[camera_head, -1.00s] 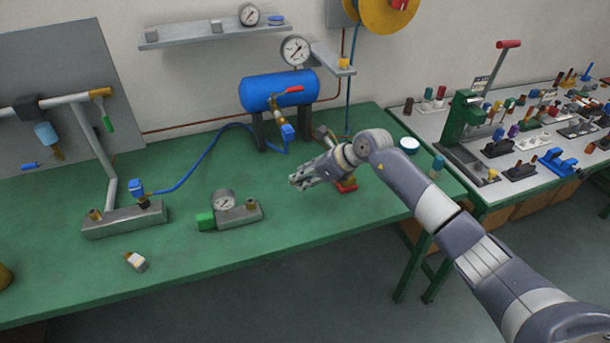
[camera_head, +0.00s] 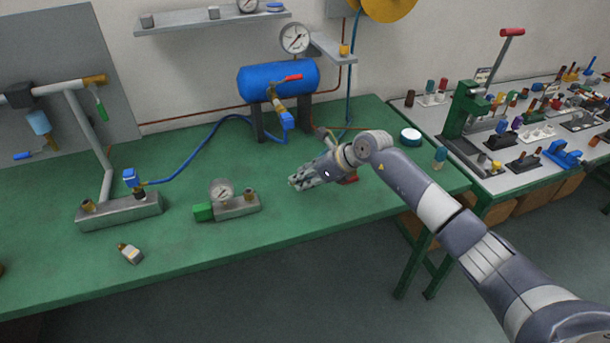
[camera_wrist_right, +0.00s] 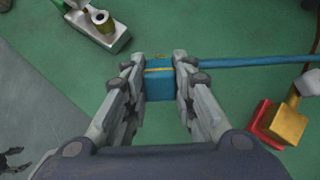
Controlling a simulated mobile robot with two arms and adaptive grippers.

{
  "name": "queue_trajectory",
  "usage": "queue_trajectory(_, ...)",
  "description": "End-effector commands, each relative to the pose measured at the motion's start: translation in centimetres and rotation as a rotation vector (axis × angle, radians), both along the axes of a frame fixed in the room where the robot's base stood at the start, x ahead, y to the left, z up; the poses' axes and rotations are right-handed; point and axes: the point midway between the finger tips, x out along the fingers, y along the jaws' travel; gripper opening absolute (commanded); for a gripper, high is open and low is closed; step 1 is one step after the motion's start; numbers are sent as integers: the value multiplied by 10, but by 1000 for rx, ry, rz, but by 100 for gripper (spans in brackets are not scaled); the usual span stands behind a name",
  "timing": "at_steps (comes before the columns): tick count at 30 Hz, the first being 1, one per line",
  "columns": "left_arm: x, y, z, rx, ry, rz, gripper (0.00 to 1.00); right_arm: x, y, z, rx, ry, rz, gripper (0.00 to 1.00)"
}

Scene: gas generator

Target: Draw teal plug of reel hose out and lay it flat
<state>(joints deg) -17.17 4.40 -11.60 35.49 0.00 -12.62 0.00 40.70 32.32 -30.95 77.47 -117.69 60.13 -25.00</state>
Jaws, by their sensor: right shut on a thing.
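The teal plug (camera_wrist_right: 159,82) sits between the fingers of my right gripper (camera_wrist_right: 159,66) in the right wrist view. The gripper is shut on it. The teal hose (camera_wrist_right: 250,62) runs from the plug to the right in that view. In the head view my right gripper (camera_head: 302,182) is low over the green bench, right of the gauge block; the plug is hidden by the fingers there. I cannot tell whether the plug touches the bench. The yellow hose reel (camera_head: 388,8) is on the wall, with its teal hose (camera_head: 350,75) hanging down.
The gauge block (camera_head: 235,205) is left of my gripper. A brass fitting with a red handle (camera_wrist_right: 262,115) is close by on the right in the wrist view. The blue tank (camera_head: 278,80) stands behind.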

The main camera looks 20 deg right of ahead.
Motion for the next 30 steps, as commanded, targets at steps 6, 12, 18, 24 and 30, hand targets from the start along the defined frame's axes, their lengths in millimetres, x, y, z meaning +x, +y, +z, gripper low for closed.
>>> queue_trajectory(6, 0, 1, -23, 1, 1, 0, 65, 0, 0, -26, 0, -2, 0, 0)
queue_trajectory(12, 0, 2, -38, 3, 0, 1, 65, 0, 0, -44, 0, -2, 0, 0)
queue_trajectory(18, 0, 4, -45, 5, 0, 2, 65, 0, 0, -52, 1, -2, 1, 0)
queue_trajectory(24, 0, 4, -44, 5, 0, 2, 65, 0, 0, -52, 1, -2, 1, 0)
queue_trajectory(30, 0, 4, -44, 5, 0, 2, 65, 0, 0, -52, 0, -2, 0, 48)
